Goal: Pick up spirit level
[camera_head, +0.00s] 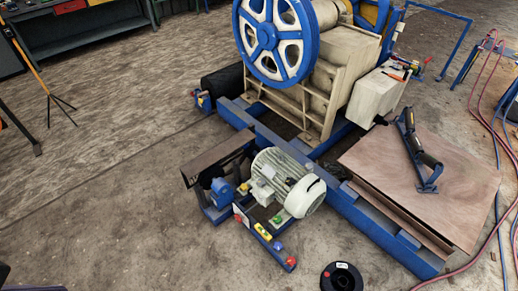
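A small yellow block (263,231) that looks like the spirit level lies on the blue rail in front of the grey electric motor (288,184). It is too small to make out a vial for certain. Neither of my grippers shows clearly. A dark piece cut off at the lower left corner may be part of my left arm, but I cannot tell.
The jaw crusher with its blue flywheel (276,38) stands behind the motor. A brown board (460,185) carrying a dark long tool (415,150) lies to the right. Red hoses run at right. The left floor is mostly clear.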

